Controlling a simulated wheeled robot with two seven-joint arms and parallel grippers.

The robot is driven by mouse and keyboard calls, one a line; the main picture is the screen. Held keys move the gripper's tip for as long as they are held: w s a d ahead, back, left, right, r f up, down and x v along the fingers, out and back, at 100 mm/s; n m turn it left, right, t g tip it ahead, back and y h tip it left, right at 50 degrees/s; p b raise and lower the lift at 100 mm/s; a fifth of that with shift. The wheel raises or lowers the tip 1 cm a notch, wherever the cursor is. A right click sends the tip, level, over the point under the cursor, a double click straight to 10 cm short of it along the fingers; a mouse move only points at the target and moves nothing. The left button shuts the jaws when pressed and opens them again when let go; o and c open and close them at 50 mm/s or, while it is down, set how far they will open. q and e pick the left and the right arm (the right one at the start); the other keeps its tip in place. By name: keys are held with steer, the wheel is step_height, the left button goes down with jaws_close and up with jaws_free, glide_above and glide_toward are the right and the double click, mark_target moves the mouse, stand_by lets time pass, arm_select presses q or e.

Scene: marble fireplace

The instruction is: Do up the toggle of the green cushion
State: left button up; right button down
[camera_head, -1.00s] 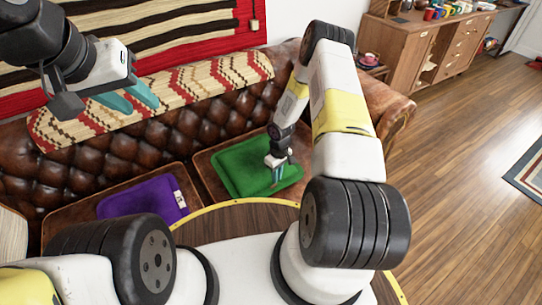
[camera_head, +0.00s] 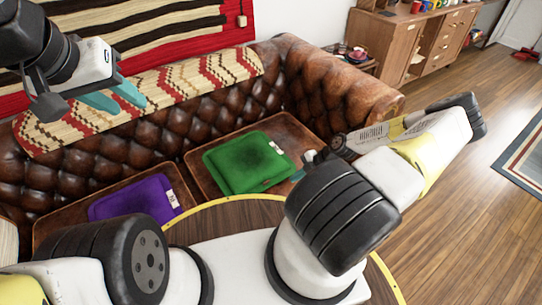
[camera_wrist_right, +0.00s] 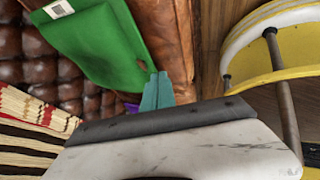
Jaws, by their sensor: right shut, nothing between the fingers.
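The green cushion (camera_head: 235,160) lies flat on the brown leather sofa seat, with a white tag (camera_head: 276,148) at its right edge. A small dark detail (camera_head: 266,183) shows on its front edge; whether the toggle is fastened cannot be told. The cushion (camera_wrist_right: 95,45) fills the upper left of the right wrist view. My right gripper (camera_wrist_right: 157,90) is shut and empty, its teal fingertips close to the cushion's edge. In the head view its fingertips (camera_head: 298,175) are just right of the cushion, partly hidden by my arm. My left gripper (camera_head: 116,97) is open and empty, high at the left.
A purple cushion (camera_head: 130,198) with a white tag lies on the seat to the left. A knitted throw (camera_head: 150,92) covers the sofa back. The sofa's rolled arm (camera_head: 350,90) stands to the right. A round wooden table with a yellow rim (camera_head: 225,203) is in front.

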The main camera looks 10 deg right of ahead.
glide_toward(268, 185)
step_height(268, 185, down, 4)
steer(key=s+a, duration=0.1)
steer(key=s, duration=0.2)
steer(key=w, duration=0.1)
steer(key=w+a, duration=0.1)
steer(key=w, duration=0.1)
steer(key=shift+w+a+f, duration=0.15)
steer(key=shift+a, duration=0.1)
steer(key=shift+w+a, duration=0.2)
steer(key=shift+w, duration=0.15)
steer(key=shift+d+n, duration=0.1)
steer(key=shift+n, duration=0.2)
steer(key=shift+w, duration=0.1)
